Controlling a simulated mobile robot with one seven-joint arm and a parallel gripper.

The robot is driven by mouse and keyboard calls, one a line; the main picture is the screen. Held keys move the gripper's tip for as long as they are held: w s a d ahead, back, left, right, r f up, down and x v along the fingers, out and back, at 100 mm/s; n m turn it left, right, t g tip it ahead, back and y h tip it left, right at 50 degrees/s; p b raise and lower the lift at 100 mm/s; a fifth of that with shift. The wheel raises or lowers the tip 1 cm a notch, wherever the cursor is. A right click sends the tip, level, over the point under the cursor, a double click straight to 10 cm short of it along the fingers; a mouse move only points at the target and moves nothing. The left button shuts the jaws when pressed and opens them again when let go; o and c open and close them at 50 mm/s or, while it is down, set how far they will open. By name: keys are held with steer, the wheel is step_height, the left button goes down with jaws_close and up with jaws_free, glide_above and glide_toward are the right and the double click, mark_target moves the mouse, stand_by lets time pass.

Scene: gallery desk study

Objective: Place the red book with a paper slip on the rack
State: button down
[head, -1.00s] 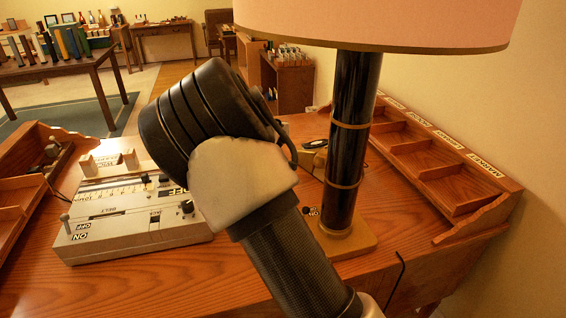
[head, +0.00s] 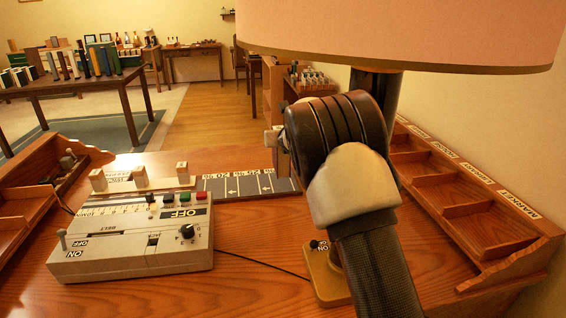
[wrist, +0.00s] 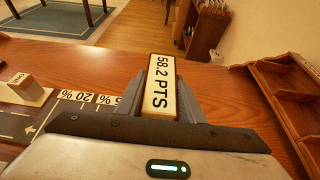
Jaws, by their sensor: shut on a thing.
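My gripper (wrist: 168,90) is shut on a small pale block (wrist: 161,88) lettered "58.2 PTS", seen between its fingers in the wrist view. It is over the wooden desk (wrist: 120,65). In the head view my arm's wrist hides most of the gripper. Several upright books (head: 97,61) stand on a far table at the upper left. I cannot pick out a red book with a paper slip among them, nor tell which thing is the rack.
A grey console (head: 135,245) with knobs and switches stands on the desk's left, beside a dark percent-marked strip (head: 245,187). A lamp with a pink shade (head: 400,30) rises close behind my arm. A labelled wooden organiser (head: 480,215) lines the right edge.

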step_height(320, 180, down, 5)
steer(key=shift+f+b, duration=0.1)
steer(key=shift+b, duration=0.55)
steer(key=c, duration=1.2)
jaws_free()
steer(key=shift+f, duration=0.1)
steer(key=b+v, duration=0.2)
steer(key=v, duration=1)
steer(key=shift+b, duration=0.35)
